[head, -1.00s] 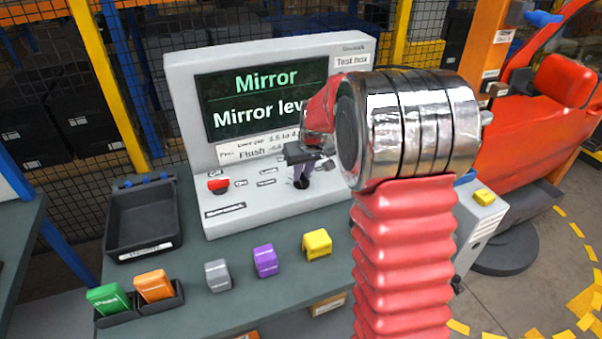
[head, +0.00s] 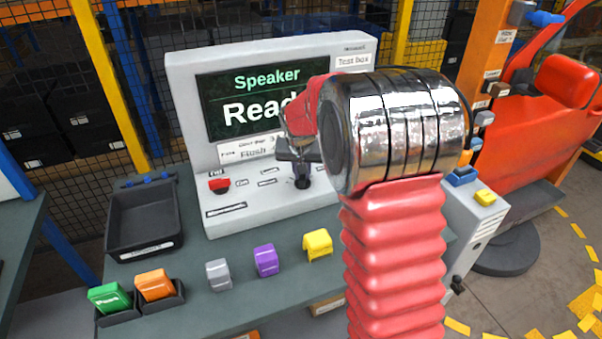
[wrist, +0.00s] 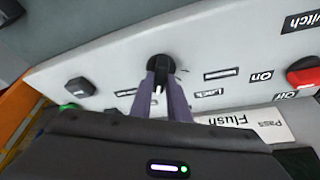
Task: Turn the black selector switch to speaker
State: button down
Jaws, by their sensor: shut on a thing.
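The black selector switch (head: 302,183) is on the sloping front panel of the grey test box (head: 190,130). My gripper (head: 301,168) reaches it from above. In the wrist view the switch (wrist: 160,67) sits between the two purple-grey fingers of my gripper (wrist: 163,88), which are shut on it. A white mark on the knob shows between the fingers. The screen (head: 245,105) reads "Speaker" in green above large white text starting "Read"; my arm hides the rest. The label beside the knob's pointer is hidden.
A red button (head: 218,185) is left on the panel. Grey (head: 218,274), purple (head: 265,261) and yellow (head: 317,244) blocks stand in front of the box. A black tray (head: 145,225) is at left; green (head: 108,297) and orange (head: 154,285) pieces sit in holders.

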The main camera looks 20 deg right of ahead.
jog(key=shift+m, duration=0.3)
jog(key=c, duration=1.7)
grip_release()
jog(key=v, duration=1.3)
jog(key=shift+s+a+r, duration=0.1)
jog(key=shift+a+r, duration=0.15)
jog(key=shift+r, duration=0.1)
